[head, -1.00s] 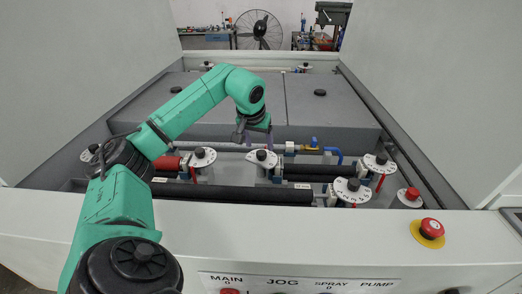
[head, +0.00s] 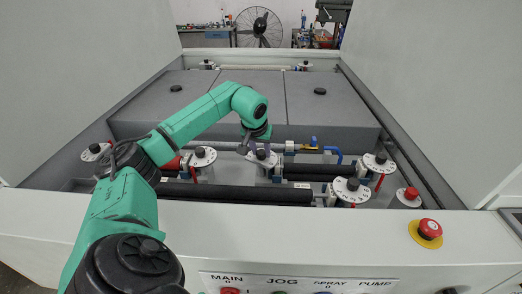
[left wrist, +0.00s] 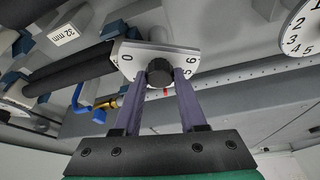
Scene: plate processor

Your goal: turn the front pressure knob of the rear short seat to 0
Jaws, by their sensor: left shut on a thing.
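My left gripper (head: 261,150) has come down from above onto the black knob (head: 262,155) of the middle white dial (head: 262,163). In the left wrist view the two purple fingers of the gripper (left wrist: 161,78) stand on either side of the dark ribbed knob (left wrist: 160,72) and are shut on it. The white dial plate (left wrist: 128,62) shows a 0 at its left end and other digits at its right end. A small red mark shows beside the knob. The knob's pointer is hidden, so its setting cannot be read. My right gripper is not in view.
Other dials stand close by: one at left (head: 199,157), one at lower right (head: 352,189) and one at right (head: 380,163). A dark roller (head: 235,194) lies in front. A blue-handled valve (head: 314,141) is right of my gripper. A red emergency button (head: 429,228) is on the front panel.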

